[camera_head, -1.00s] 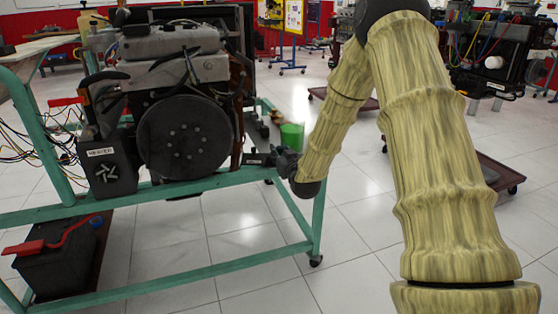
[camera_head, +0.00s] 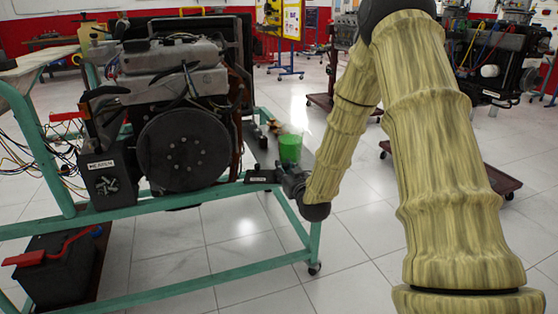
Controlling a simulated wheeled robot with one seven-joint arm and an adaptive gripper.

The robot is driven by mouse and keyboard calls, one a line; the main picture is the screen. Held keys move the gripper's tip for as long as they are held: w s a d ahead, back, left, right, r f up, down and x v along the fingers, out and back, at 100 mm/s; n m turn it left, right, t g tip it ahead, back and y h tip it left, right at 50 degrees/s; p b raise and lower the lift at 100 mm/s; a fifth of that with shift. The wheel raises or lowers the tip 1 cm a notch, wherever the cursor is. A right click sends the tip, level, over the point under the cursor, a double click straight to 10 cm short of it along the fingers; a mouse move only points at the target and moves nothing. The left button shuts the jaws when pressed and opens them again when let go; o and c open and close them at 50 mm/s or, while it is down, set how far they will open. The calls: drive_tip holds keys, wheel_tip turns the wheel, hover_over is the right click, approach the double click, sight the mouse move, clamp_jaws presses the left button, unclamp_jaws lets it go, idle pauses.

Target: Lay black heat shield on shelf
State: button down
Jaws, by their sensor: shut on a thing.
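My gripper (camera_head: 287,179) is at the right end of the green engine stand, with its fingers pointing left. It is shut on a small dark piece with a pale label, which I take to be the black heat shield (camera_head: 260,175). The piece is just above or against the stand's top rail; I cannot tell whether it touches. The fingertips are small and dark against it. A dark, flat shelf-like surface (camera_head: 262,150) shows behind the piece, right of the engine; I cannot be sure it is the shelf.
The engine (camera_head: 185,150) fills the stand just left of my gripper. A green cup (camera_head: 290,149) stands close behind the gripper. A black box with a label (camera_head: 106,180) sits at the engine's left. A black battery (camera_head: 58,270) is below. Open floor lies right of the stand.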

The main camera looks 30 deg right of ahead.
drive_tip(key=p+v, duration=0.2)
drive_tip(key=v, duration=0.9)
drive_tip(key=shift+f, duration=0.25)
